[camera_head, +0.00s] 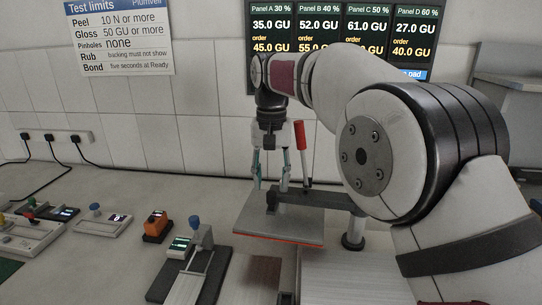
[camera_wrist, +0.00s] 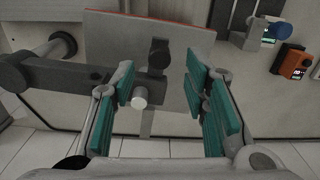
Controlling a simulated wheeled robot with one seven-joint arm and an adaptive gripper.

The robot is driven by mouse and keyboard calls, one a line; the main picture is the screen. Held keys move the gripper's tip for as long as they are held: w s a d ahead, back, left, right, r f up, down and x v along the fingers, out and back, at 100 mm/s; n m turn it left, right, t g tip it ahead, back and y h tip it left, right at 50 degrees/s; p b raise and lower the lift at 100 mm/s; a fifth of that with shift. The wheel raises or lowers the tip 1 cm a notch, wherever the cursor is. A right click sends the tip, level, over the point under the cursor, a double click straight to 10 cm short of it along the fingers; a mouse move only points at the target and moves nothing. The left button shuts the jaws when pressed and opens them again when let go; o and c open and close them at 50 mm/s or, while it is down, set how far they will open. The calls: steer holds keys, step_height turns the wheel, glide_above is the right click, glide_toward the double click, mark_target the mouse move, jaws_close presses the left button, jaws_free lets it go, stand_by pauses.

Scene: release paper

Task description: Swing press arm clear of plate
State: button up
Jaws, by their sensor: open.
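The press arm (camera_head: 325,199) is a dark bar reaching left from an upright post (camera_head: 353,236). A flat grey slab with a red lower edge (camera_head: 270,228) sits at its left end. An upright red handle (camera_head: 301,145) stands by the bar. In the wrist view the bar (camera_wrist: 75,76) comes in from the left and the slab (camera_wrist: 195,28) is at the top. My gripper (camera_head: 272,182) is open above the slab, left of the red handle. In the wrist view its teal-padded fingers (camera_wrist: 160,85) stand apart, with a pale peg between them. I cannot tell if they touch anything.
A grey plate (camera_head: 350,278) lies below the bar, and a brownish panel (camera_head: 262,275) left of it. A dark stand with a blue knob (camera_head: 192,262), an orange device (camera_head: 156,226) and several small gauges stand left. The tiled wall (camera_head: 200,125) is behind.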

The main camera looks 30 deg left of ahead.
step_height(320, 180, up, 7)
steer(key=shift+f, duration=0.15)
stand_by(0.7)
steer(key=w+d+r, duration=0.2)
steer(key=d+r, duration=0.4)
steer(key=d, duration=0.4)
steer(key=s+d+r+m+t, duration=0.1)
steer(key=s+d+r, duration=0.15)
steer(key=d, duration=0.85)
steer(key=s+d+r+m+t, duration=0.1)
steer(key=s+d+r+m, duration=0.15)
steer(key=d, duration=0.75)
steer(key=s+d+f+m+t, duration=0.1)
steer(key=s+d+f, duration=0.6)
steer(key=s+d, duration=0.2)
steer(key=s+d+f+m+t, duration=0.1)
steer(key=s+d+f, duration=0.5)
steer(key=s+d, duration=0.3)
steer(key=s, duration=0.3)
steer(key=shift+f+t, duration=0.4)
